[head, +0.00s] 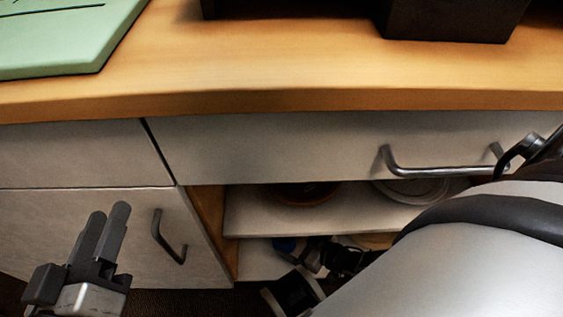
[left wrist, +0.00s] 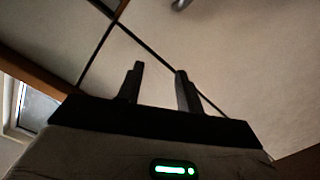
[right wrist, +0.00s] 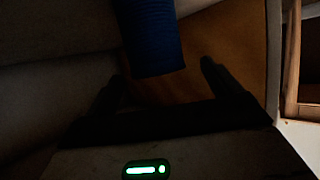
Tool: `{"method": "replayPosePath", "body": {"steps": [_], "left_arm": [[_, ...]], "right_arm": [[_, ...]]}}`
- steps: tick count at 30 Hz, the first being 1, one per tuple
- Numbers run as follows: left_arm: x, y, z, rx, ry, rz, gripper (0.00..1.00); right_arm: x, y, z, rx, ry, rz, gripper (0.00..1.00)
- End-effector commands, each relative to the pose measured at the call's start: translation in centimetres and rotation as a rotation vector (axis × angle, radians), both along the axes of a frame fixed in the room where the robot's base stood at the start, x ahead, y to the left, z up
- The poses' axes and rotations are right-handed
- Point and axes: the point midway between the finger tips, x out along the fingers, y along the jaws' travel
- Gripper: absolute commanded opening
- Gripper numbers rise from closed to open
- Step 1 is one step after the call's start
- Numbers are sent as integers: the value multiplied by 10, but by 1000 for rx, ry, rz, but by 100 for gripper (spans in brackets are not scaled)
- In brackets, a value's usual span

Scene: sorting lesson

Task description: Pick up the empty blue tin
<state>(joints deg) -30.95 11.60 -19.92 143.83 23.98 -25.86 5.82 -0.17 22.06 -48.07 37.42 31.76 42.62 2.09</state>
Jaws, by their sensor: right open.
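The blue tin (right wrist: 151,38) has ribbed sides and shows in the right wrist view at the top, ahead of and between the fingers of my right gripper (right wrist: 160,75). These fingers are spread, one on each side of its lower end; I cannot tell whether either touches it. In the head view a small blue part of the tin (head: 285,244) shows in the low open compartment, beside my right gripper (head: 305,257). The inside of the tin is hidden. My left gripper (head: 110,210) is empty and open in front of the left cabinet door, as the left wrist view also shows.
An upper shelf (head: 330,217) with a brown bowl (head: 300,193) and pale plates (head: 412,190) lies above my right gripper. A closed drawer (head: 290,145) with a metal handle (head: 440,170) is over it. The wooden counter (head: 290,60) holds a green board (head: 60,40) and dark objects.

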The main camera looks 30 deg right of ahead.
Motion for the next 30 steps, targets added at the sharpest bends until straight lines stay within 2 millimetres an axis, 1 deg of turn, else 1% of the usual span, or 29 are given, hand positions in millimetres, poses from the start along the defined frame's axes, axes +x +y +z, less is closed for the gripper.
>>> {"method": "replayPosePath", "body": {"steps": [2, 6, 9, 13, 19, 20, 21, 23, 24, 25, 30], "left_arm": [[6, 2, 5, 19, -72, 9, 36], [17, 6, 24, 70, -256, 35, 36], [20, 8, 37, 97, -364, 51, 36], [21, 9, 47, 113, -432, 61, 36], [21, 9, 49, 114, -436, 62, 36], [21, 9, 49, 114, -436, 62, 36], [21, 9, 49, 114, -436, 62, 36], [21, 9, 49, 114, -435, 61, 36], [21, 9, 49, 114, -435, 61, 36], [21, 9, 49, 114, -435, 61, 36], [21, 9, 49, 114, -435, 61, 36]], "right_arm": [[8, 1, -7, 0, -3, 0, 90], [25, 4, -19, -1, -3, 1, 90], [36, 9, -23, 0, -2, 0, 90], [43, 11, -24, -1, -1, -1, 90], [43, 11, -23, -1, 0, -1, 90], [43, 11, -23, -1, 0, -1, 87], [43, 11, -23, -1, 0, -1, 76], [43, 11, -23, -1, 0, -1, 60], [43, 11, -23, -1, 0, -1, 48], [43, 11, -23, -1, 0, -1, 42], [43, 11, -23, -1, -1, -1, 42]]}}
